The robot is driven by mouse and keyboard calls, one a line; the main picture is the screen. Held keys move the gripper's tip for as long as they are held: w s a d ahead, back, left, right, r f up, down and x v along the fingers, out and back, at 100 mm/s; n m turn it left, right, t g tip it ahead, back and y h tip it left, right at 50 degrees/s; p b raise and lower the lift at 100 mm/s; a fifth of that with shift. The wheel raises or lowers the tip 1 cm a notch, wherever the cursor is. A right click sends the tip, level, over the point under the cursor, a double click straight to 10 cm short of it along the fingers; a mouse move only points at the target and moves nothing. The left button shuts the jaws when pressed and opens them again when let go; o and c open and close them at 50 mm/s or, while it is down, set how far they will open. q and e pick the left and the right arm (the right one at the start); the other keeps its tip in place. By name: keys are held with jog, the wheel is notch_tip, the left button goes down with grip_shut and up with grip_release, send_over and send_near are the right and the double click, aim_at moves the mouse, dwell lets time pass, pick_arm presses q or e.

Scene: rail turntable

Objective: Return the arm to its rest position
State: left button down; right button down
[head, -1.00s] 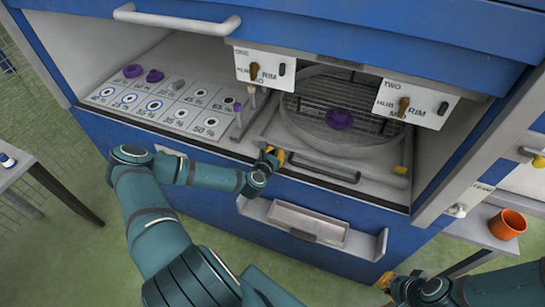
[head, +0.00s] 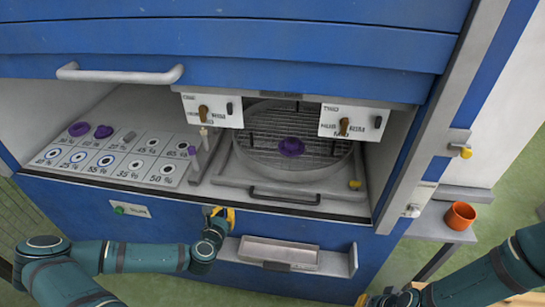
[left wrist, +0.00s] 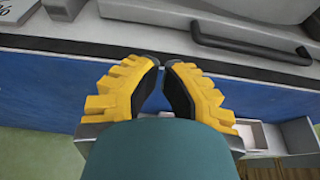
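My left gripper (head: 222,215) is in front of the blue panel, just below the hood's sill and above the grey tray. In the left wrist view its yellow fingers (left wrist: 162,63) nearly meet at the tips, with nothing seen between them. My right gripper (head: 362,299) shows only partly at the bottom edge of the head view; its fingers are too cut off to read. The turntable (head: 240,165) is inside the hood with a purple piece (head: 291,147) on its mesh. A dark handle (head: 284,195) runs along its front and also shows in the left wrist view (left wrist: 250,47).
A labelled board (head: 118,170) with purple pieces lies left in the hood. The tray (head: 280,252) juts out below the sill, close to my left gripper. Green floor is open at lower right.

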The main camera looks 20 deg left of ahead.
pick_arm(q)
jog(key=s+d+f+m+g+h+b, duration=0.15)
jog(key=d+m+h, duration=0.25)
jog(key=d+m, duration=0.5)
jog(key=d+f+m+g+h+p, duration=0.1)
jog(key=d+f+m+g+h, duration=0.25)
jog(key=d+m, duration=0.55)
jog(key=s+d+m+g+b, duration=0.2)
jog(key=s+d+m+g, duration=0.5)
jog(key=m, duration=1.2)
jog(key=shift+s+d, duration=1.15)
jog(key=shift+r, duration=0.1)
